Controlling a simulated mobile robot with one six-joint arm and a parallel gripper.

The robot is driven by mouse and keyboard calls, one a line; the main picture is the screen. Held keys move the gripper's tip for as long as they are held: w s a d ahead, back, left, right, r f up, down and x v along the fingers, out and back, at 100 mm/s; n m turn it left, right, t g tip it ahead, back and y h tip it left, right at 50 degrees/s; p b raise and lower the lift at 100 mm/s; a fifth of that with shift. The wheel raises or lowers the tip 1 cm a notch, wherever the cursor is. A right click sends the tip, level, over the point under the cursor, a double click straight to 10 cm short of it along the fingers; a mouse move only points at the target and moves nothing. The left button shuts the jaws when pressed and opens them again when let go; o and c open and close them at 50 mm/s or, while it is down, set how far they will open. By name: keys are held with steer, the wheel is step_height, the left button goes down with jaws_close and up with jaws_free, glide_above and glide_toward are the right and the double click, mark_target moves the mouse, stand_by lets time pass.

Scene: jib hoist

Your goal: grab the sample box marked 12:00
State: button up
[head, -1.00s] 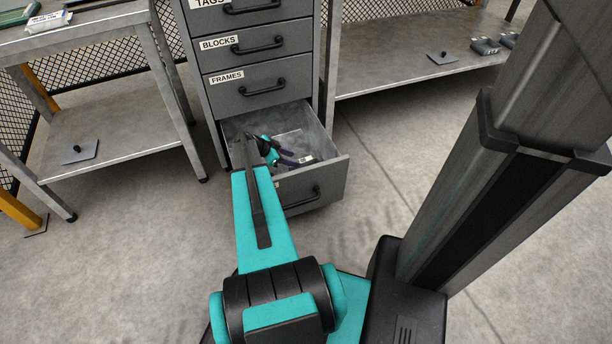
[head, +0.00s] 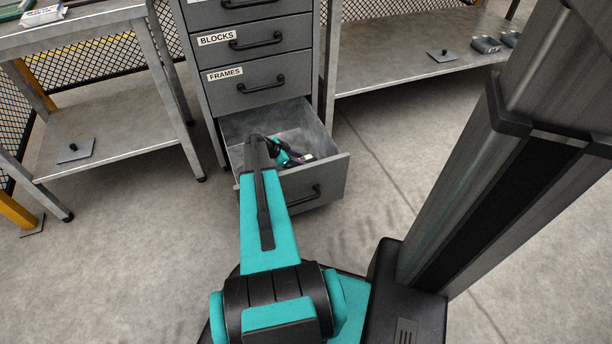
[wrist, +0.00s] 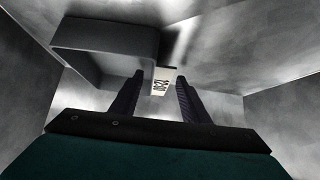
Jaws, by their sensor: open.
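The bottom drawer (head: 328,175) of the grey cabinet is pulled out. My gripper (head: 290,157) is down inside it, mostly hidden by my arm in the head view. In the wrist view my gripper (wrist: 160,76) is open, one dark finger on each side. Between and beyond the fingertips is a small piece with a white label (wrist: 160,82), with dark characters upside down. They are too small to read surely, and I cannot tell whether the fingers touch it. A small white patch (head: 307,157) shows beside the gripper in the head view.
In the wrist view a grey box-like shape (wrist: 105,40) is close on the left, and drawer walls surround the gripper. Shut drawers labelled FRAMES (head: 262,82) and BLOCKS (head: 262,40) are above. Metal benches (head: 105,140) stand either side; the floor at right is clear.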

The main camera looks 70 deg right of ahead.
steer(key=shift+s+d+f, duration=0.15)
steer(key=shift+s+f, duration=0.05)
steer(key=shift+f, duration=0.05)
stand_by(0.4)
jaws_close()
